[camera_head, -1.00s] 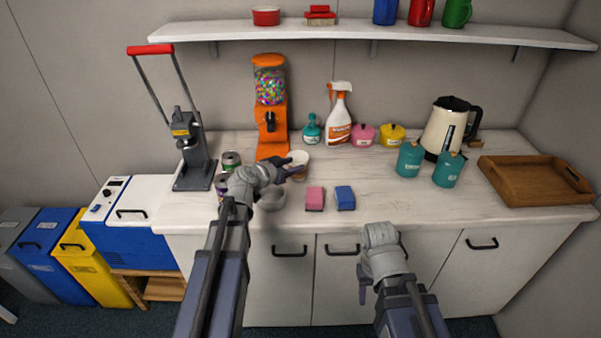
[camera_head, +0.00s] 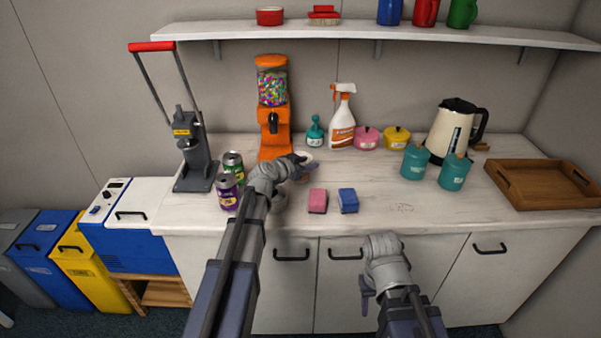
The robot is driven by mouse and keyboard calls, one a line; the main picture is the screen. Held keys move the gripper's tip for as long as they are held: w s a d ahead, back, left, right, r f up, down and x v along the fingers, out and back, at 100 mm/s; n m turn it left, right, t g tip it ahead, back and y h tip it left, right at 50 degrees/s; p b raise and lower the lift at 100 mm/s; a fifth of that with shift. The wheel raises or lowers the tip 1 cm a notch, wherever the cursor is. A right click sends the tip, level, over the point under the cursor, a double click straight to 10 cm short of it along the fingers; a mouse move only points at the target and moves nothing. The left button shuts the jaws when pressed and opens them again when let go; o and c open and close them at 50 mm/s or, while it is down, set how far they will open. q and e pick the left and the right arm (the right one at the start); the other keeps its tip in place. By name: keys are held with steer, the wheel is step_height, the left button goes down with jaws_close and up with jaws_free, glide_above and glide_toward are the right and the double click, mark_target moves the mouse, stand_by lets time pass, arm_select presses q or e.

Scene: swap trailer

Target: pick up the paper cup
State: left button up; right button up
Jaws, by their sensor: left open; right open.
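My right gripper (camera_head: 366,294) is open and empty, low in front of the cabinet doors, well away from the cup.
A green can (camera_head: 233,163) and a purple can (camera_head: 228,192) stand left of my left arm. Pink (camera_head: 318,201) and blue (camera_head: 348,201) sponges lie near the front edge. A spray bottle (camera_head: 342,118) stands behind. The counter's right front is clear.

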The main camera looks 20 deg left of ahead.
arm_select(q)
steer(key=shift+c, duration=0.3)
jaws_close()
stand_by(1.0)
